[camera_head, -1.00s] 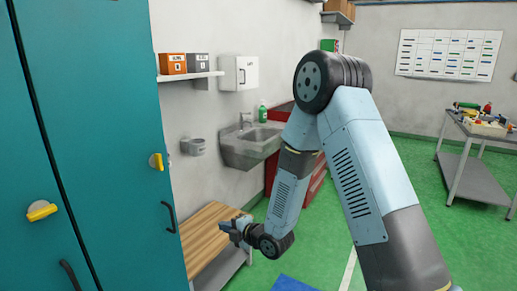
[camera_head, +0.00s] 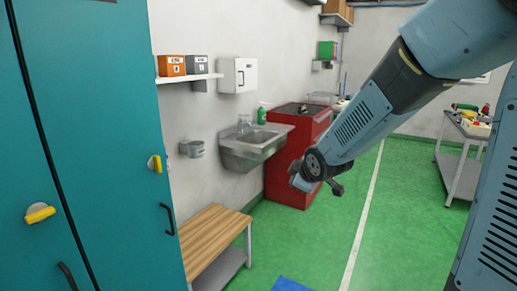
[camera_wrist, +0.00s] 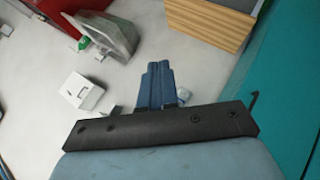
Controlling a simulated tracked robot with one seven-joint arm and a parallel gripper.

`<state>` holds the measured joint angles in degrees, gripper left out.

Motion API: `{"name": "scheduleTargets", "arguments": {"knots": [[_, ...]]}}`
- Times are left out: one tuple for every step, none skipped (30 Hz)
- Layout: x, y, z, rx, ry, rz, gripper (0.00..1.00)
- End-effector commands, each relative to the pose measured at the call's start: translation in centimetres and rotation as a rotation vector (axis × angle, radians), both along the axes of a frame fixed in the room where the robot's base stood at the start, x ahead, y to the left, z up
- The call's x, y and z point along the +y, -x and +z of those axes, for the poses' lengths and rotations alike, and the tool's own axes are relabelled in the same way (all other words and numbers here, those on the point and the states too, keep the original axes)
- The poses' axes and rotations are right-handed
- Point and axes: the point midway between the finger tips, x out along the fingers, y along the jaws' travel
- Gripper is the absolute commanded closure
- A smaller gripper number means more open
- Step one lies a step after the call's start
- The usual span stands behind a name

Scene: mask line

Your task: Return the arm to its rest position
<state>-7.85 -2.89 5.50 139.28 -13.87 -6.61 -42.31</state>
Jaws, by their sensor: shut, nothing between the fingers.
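My arm reaches in from the right side of the head view, bent, with its wrist in front of the red cabinet. My gripper (camera_head: 297,181) is at the end of the arm, off the floor, to the right of the sink, and seen small from behind the wrist. In the wrist view my gripper (camera_wrist: 158,68) shows its two blue fingers side by side, closed together with nothing between them.
A teal locker (camera_head: 100,150) stands close on the left. A wooden bench (camera_head: 212,238) is beside it. A sink (camera_head: 256,148) hangs on the wall, next to a red cabinet (camera_head: 288,165). A table (camera_head: 462,160) with items stands at right.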

Motion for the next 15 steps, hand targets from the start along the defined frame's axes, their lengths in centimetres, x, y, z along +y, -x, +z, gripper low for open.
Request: {"name": "scheduleTargets", "arguments": {"knots": [[-1.1,0.9,1.2,0.016,-0.021,-0.054,1.0],[-1.8,1.5,1.6,0.031,-0.032,-0.085,1.0],[-2.6,2.3,2.3,0.049,-0.051,-0.13,1.0],[-3.2,2.9,2.8,0.063,-0.066,-0.161,1.0],[-3.8,3.5,3.2,0.077,-0.081,-0.195,1.0],[-4.5,4.4,3.8,0.095,-0.101,-0.237,1.0],[-5.1,5.1,4.2,0.108,-0.117,-0.269,1.0],[-5.6,5.8,4.6,0.12,-0.133,-0.302,1.0],[-6.3,6.8,5.1,0.139,-0.154,-0.345,1.0],[-6.8,7.6,5.5,0.153,-0.171,-0.378,1.0],[-7.2,8.3,5.9,0.166,-0.188,-0.41,1.0],[-7.8,9.4,6.3,0.183,-0.212,-0.452,1.0],[-8.2,10.2,6.7,0.195,-0.229,-0.483,1.0],[-8.7,11.1,6.9,0.209,-0.247,-0.514,1.0],[-9.2,12.2,7.3,0.226,-0.273,-0.557,1.0]]}}
